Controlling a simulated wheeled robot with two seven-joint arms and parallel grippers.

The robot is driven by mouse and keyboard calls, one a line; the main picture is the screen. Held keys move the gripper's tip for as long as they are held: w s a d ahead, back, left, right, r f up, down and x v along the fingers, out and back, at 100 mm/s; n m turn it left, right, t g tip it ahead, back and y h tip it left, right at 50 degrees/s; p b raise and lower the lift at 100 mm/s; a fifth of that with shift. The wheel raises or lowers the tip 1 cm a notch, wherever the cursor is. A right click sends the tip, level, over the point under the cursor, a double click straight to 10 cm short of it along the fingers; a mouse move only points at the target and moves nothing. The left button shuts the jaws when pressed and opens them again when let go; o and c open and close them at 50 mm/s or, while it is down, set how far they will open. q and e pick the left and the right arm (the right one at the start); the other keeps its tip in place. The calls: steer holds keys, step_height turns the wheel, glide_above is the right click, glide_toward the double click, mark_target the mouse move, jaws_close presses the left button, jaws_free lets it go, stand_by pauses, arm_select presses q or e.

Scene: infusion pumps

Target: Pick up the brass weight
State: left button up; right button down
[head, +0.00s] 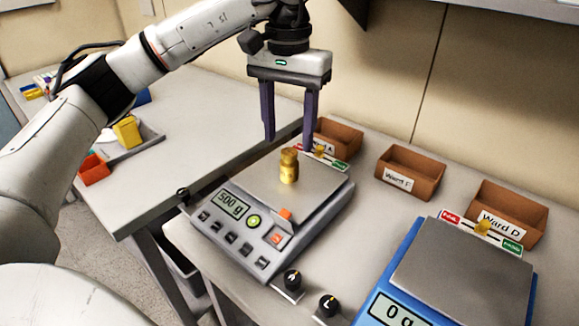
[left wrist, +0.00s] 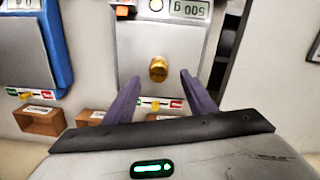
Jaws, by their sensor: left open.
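The brass weight (head: 289,167) stands upright on the metal pan of the grey scale (head: 239,214), whose display reads 500 g. It also shows in the left wrist view (left wrist: 158,70), seen from above, just beyond the fingertips. My left gripper (head: 288,143) is open and points down, with its two dark purple fingers above and behind the weight. In the left wrist view the fingers (left wrist: 160,78) are spread to either side of the weight and do not touch it. My right gripper is not in view.
A blue scale (head: 463,278) reading 0 g stands at right. Brown ward bins (head: 410,172) line the wall side. Two black knobs (head: 292,281) sit at the table's front. A second table with a grey tray (head: 141,146) and a yellow block (head: 127,131) is at left.

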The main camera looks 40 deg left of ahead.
mark_target(290, 150)
arm_select(q)
step_height(290, 150, down, 5)
steer(key=shift+d+r, duration=0.1)
